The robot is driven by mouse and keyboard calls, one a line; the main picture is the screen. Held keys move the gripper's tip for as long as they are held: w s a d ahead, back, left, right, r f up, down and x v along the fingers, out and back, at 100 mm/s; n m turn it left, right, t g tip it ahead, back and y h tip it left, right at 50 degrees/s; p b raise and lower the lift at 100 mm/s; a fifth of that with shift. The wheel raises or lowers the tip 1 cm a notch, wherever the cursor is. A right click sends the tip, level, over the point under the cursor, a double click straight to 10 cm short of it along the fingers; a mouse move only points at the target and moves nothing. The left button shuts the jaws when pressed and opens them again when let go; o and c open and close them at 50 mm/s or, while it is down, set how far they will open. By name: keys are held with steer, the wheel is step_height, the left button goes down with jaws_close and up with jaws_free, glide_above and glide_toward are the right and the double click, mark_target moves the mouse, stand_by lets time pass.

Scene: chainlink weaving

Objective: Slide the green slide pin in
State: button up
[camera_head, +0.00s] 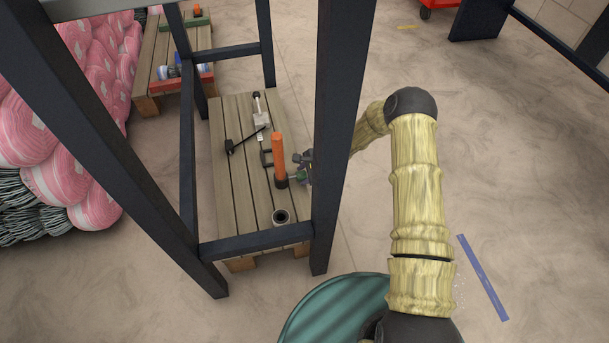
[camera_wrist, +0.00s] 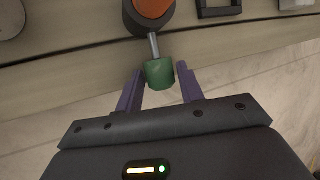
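The green slide pin (camera_wrist: 159,72) has a green knob and a thin grey metal shaft in the wrist view. Its shaft points at the dark base collar of an orange post (camera_wrist: 152,8), and a length of bare shaft shows between knob and collar. My gripper (camera_wrist: 160,74) has its two purple fingers against either side of the green knob, with little or no gap. In the head view the orange post (camera_head: 278,155) stands upright on a wooden pallet table, and my gripper (camera_head: 297,175) is low at its right side. The black frame leg partly hides my wrist there.
The pallet table (camera_head: 228,190) holds a black ring-shaped part (camera_head: 281,217), a black T-shaped tool (camera_head: 245,142) and a grey clamp-like part (camera_head: 262,120). A dark frame leg (camera_head: 343,120) stands between the table and my arm. Open floor lies to the right.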

mark_target(293, 177)
jaws_close()
steer(key=shift+a+r, duration=0.1)
steer(key=shift+a, duration=0.1)
steer(key=shift+s+a+p, duration=0.2)
steer(key=shift+a+p, duration=0.05)
steer(key=shift+a, duration=0.4)
steer(key=shift+s+a+p, duration=0.15)
steer(key=shift+a+p, duration=0.1)
steer(key=shift+a, duration=0.35)
steer(key=shift+s, duration=0.15)
steer(key=shift+d, duration=0.2)
jaws_free()
steer(key=shift+a, duration=0.1)
